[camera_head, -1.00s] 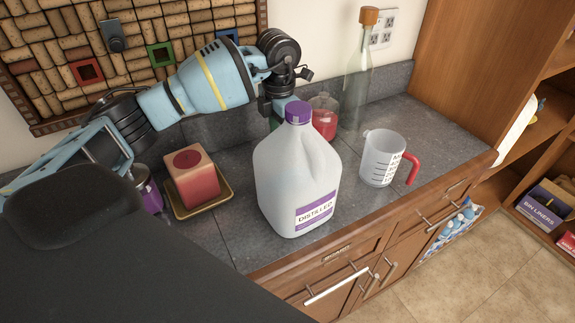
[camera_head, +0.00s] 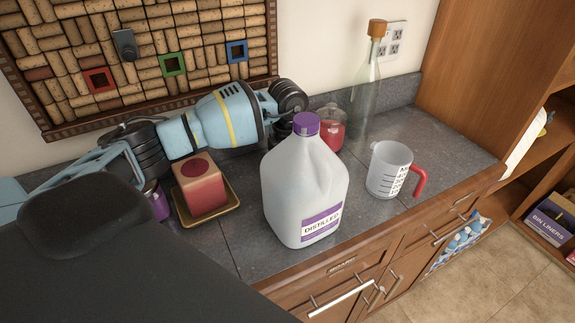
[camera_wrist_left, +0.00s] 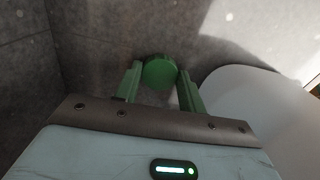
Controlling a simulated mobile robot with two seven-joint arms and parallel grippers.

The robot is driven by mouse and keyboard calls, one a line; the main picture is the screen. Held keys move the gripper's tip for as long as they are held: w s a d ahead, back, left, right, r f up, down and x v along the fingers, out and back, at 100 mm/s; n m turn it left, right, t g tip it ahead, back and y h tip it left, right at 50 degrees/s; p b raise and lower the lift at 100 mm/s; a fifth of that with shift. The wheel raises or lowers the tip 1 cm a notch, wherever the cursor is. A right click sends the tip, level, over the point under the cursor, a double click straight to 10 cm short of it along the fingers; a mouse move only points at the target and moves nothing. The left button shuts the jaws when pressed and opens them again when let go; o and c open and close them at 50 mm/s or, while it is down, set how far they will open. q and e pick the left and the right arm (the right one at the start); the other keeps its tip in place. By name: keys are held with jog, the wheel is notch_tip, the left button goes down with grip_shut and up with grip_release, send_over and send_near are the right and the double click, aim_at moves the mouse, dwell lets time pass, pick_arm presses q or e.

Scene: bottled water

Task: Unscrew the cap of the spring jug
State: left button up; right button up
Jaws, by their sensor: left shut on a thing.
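In the left wrist view my left gripper (camera_wrist_left: 160,82) is shut on a round green cap (camera_wrist_left: 159,71), one finger on each side. Whether the cap sits on a jug is not clear; no jug body shows under it. In the head view my left arm reaches low along the back of the counter, and its fingers are hidden behind a white jug. That jug (camera_head: 291,190) stands upright, has a purple cap (camera_head: 306,124) and is labelled DISTILLED. No jug labelled spring is visible. My right gripper is not in view.
A red candle block (camera_head: 202,190) on a gold tray (camera_head: 233,204) stands left of the jug. A red-filled jar (camera_head: 331,131), a corked glass bottle (camera_head: 366,95) and a measuring cup (camera_head: 387,172) stand to its right. The counter's right front is clear.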

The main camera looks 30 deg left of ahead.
pick_arm(q)
jog(key=shift+f, duration=0.15)
jog(key=o, duration=1.1)
notch_tip(320, 180, up, 12)
jog(key=shift+r, duration=0.2)
